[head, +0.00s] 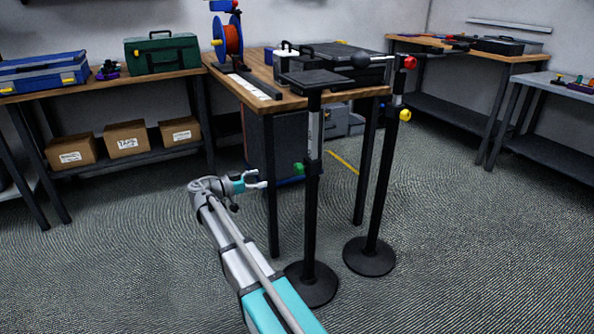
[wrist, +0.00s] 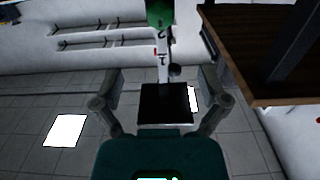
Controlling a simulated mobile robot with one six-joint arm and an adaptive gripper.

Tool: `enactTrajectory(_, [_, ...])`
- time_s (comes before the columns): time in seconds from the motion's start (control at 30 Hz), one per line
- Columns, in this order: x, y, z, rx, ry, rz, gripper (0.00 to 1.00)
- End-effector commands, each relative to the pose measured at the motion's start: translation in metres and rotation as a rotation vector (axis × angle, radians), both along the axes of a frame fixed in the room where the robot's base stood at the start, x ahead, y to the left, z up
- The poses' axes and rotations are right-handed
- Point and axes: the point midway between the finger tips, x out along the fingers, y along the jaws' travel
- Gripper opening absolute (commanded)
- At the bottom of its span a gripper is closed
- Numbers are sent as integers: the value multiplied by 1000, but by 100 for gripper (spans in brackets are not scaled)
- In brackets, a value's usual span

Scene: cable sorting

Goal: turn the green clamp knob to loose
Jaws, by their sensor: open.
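The green clamp knob (head: 298,168) sits on the side of the near black stand (head: 311,215), below its flat black top plate (head: 312,78). My gripper (head: 262,179) is left of the knob and a little lower, with a gap between them. In the wrist view the green knob (wrist: 159,12) is at the top edge, partly cut off. The stand's pale scaled post (wrist: 162,45) runs down from it to the black plate (wrist: 165,103). My gripper (wrist: 158,80) is open and empty there, its fingers spread to either side. The knob's setting is not readable.
A second stand (head: 375,190) with a red knob (head: 409,62) and a yellow knob (head: 405,114) is just right. A wooden table (head: 225,75) stands behind, its legs close to the near stand. The floor (head: 470,260) at right is clear.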

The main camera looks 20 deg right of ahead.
Motion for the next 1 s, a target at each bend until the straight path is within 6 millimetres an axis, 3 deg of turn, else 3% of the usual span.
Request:
enactTrajectory(0.37, [0, -14, 0, 1, 1, 0, 94])
enactTrajectory(1.0, [4, -104, 0, 1, 1, 0, 94])
